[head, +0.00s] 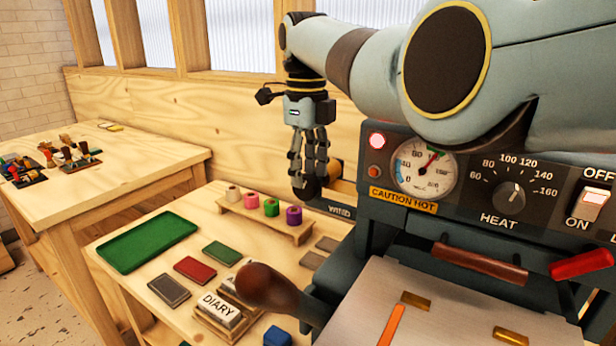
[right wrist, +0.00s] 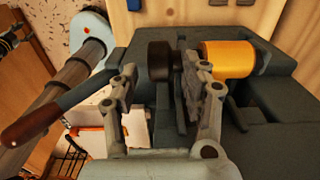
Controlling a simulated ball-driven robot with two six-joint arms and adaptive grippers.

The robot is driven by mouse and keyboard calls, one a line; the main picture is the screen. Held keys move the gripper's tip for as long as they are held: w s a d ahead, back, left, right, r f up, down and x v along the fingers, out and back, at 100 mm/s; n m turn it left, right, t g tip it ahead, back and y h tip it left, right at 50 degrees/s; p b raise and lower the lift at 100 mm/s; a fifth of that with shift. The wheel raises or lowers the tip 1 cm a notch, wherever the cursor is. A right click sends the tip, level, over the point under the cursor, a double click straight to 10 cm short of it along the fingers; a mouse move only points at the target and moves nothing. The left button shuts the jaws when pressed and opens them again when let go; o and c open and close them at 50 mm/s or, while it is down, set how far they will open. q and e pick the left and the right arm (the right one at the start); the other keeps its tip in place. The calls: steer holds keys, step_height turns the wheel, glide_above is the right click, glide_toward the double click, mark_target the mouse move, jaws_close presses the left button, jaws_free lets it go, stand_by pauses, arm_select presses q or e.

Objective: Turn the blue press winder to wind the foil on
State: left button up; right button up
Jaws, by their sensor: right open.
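The blue-grey press (head: 405,235) stands at the right with a gauge and a heat dial. Its winder shows as a black round knob (right wrist: 160,62) in the right wrist view, beside a gold foil roll (right wrist: 228,60). In the head view the dark knob (head: 306,190) is partly hidden behind my fingers. My right gripper (head: 310,172) is open and points down at the knob. In the right wrist view my right gripper (right wrist: 163,88) has its fingers apart, with the knob in the gap near the tips. I cannot tell whether they touch it. My left gripper is not in view.
A brown-handled lever (head: 265,288) sticks out left of the press. A small rack with colored foil rolls (head: 270,208) stands on the wooden bench, with a green tray (head: 148,241) and a DIARY block (head: 218,309). A "CAUTION HOT" label (head: 403,200) is on the press.

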steer(key=shift+f, duration=0.75)
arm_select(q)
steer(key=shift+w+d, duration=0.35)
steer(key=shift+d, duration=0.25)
arm_select(e)
steer(key=shift+f, duration=0.7)
